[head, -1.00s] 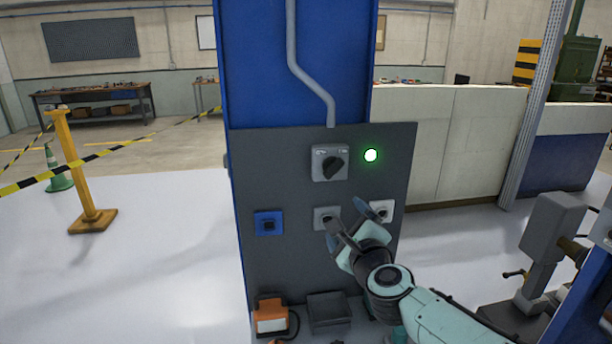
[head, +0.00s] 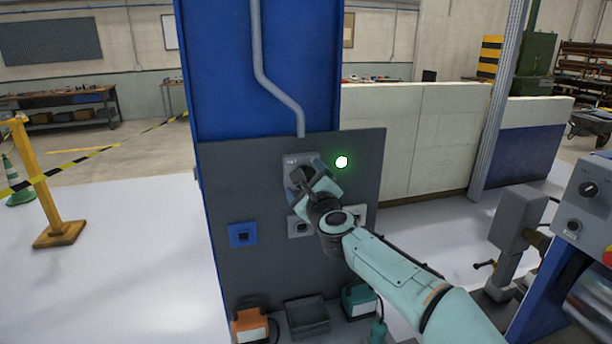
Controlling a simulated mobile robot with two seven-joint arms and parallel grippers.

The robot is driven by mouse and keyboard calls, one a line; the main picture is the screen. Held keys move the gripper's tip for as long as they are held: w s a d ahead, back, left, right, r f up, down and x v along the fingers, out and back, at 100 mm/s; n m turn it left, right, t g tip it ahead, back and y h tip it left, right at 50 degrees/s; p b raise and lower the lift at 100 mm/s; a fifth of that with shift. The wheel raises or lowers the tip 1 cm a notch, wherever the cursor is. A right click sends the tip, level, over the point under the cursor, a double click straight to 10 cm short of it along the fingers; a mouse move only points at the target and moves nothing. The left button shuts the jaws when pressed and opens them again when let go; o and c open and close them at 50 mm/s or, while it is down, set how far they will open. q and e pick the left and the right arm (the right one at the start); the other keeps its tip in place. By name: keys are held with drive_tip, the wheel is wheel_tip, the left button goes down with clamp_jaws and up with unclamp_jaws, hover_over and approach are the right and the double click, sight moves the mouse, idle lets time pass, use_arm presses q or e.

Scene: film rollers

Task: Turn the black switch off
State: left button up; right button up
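The black rotary switch sits on a grey square plate (head: 291,161) in the upper part of the dark grey panel (head: 220,190). My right gripper (head: 307,176) is in front of the switch and covers most of it, so the knob's position is hidden. Its fingers overlap the plate; I cannot tell whether they touch or grip the knob. A green lamp (head: 342,161) is lit to the right of the switch. My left gripper is not in view.
Below the switch are a blue-plated socket (head: 242,234) and a grey one (head: 300,227), partly behind my arm. An orange box (head: 250,326), a dark tray (head: 307,316) and a teal box (head: 360,300) are at the panel's foot. A machine with a grey control box (head: 586,200) stands at right.

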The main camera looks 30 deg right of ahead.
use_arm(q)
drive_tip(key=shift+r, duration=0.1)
use_arm(e)
drive_tip(key=shift+w+d, duration=0.1)
drive_tip(key=shift+w, duration=0.25)
drive_tip(key=c, duration=1.1)
drive_tip(key=shift+o, duration=0.2)
